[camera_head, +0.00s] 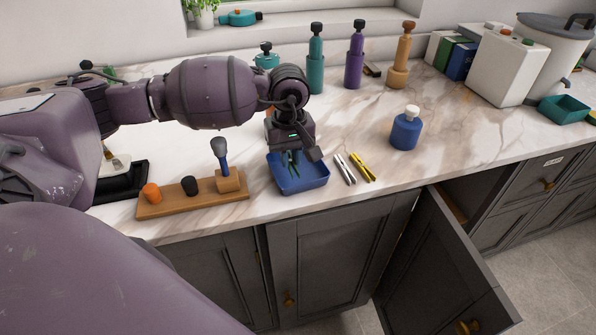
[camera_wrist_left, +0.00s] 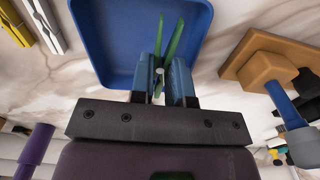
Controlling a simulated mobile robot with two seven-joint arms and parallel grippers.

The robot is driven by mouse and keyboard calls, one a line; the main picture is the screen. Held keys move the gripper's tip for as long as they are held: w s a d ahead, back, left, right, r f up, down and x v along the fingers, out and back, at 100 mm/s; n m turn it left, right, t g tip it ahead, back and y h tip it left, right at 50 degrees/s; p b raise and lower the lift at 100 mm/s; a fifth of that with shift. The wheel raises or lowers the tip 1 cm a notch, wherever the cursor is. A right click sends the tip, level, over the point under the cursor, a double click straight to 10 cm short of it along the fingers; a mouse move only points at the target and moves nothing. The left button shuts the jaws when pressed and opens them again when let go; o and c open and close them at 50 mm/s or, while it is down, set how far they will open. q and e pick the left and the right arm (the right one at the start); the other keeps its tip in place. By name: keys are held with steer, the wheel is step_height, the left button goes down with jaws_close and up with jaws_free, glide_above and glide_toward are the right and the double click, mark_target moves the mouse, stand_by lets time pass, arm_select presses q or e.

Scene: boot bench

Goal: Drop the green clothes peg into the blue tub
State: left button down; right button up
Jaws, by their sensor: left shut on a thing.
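The green clothes peg (camera_wrist_left: 171,42) is between the fingers of my left gripper (camera_wrist_left: 167,75), which is shut on it. In the wrist view the peg points out past the fingertips, over the blue tub (camera_wrist_left: 103,38). In the head view my left gripper (camera_head: 291,158) hangs down over the blue tub (camera_head: 305,183), and the peg is mostly hidden between the fingers. The tub is a shallow open tray on the marble counter. I cannot tell whether the peg touches the tub's floor. My right gripper is not in view.
A white peg (camera_head: 345,169) and a yellow peg (camera_head: 362,167) lie right of the tub. A wooden rack (camera_head: 170,205) with a brush (camera_head: 221,155) stands left. A blue bottle (camera_head: 405,133) stands right. A cabinet door (camera_head: 435,270) hangs open below the counter.

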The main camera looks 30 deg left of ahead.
mark_target(290, 177)
arm_select(q)
steer(key=shift+f, duration=0.35)
steer(key=c, duration=1)
jaws_free()
steer(key=shift+r, duration=5.45)
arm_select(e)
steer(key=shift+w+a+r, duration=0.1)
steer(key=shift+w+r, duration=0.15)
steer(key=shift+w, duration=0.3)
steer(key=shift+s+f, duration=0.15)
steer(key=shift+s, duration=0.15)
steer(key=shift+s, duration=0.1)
